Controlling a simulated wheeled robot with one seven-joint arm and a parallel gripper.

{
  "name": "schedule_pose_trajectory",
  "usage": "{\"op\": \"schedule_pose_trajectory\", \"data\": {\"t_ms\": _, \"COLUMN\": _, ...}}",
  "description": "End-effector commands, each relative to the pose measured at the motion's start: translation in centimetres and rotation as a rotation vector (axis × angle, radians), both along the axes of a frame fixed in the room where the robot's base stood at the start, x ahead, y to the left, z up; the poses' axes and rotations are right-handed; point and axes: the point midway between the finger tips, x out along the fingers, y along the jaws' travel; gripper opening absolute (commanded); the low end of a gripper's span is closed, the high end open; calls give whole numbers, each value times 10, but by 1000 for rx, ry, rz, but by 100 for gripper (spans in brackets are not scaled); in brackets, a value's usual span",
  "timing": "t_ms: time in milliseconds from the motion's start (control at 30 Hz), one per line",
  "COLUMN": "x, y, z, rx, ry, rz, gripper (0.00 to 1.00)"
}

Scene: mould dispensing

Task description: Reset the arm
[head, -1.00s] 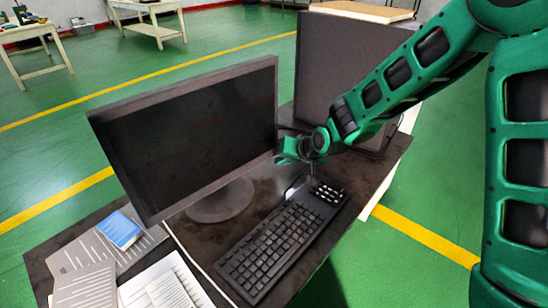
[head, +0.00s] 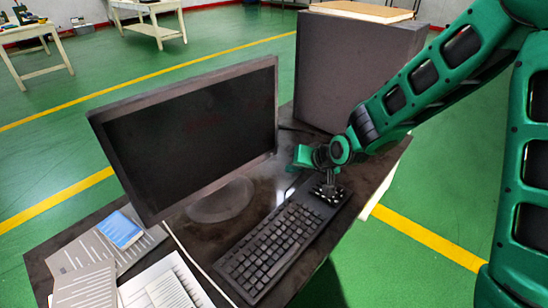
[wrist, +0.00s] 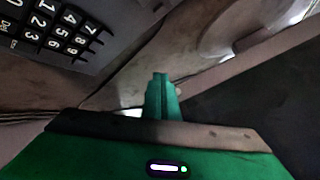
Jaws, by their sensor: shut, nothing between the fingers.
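My green arm reaches in from the right in the head view. My gripper (head: 326,186) points down just above the number-pad end of the black keyboard (head: 268,250). In the wrist view the green fingers (wrist: 162,88) are together, with nothing between them. The keyboard's number pad (wrist: 62,30) shows at the upper left of the wrist view, apart from the fingers there. In the head view the gripper covers part of the number pad, and I cannot tell whether it touches the keys.
A black monitor (head: 190,125) stands left of the gripper on the dark desk (head: 50,258). A large dark computer case (head: 345,65) stands behind it.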

Motion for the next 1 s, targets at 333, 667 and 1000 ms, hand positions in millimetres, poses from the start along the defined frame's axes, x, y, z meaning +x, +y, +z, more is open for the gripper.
{"op": "schedule_pose_trajectory", "data": {"t_ms": 333, "x": 0, "y": 0, "z": 0, "rx": 0, "ry": 0, "rz": 0, "gripper": 0}}
{"op": "schedule_pose_trajectory", "data": {"t_ms": 667, "x": 0, "y": -32, "z": 8, "rx": -56, "ry": 11, "rz": -25, "gripper": 0}}
{"op": "schedule_pose_trajectory", "data": {"t_ms": 1000, "x": -56, "y": -224, "z": 54, "rx": -335, "ry": 181, "rz": -213, "gripper": 0}}
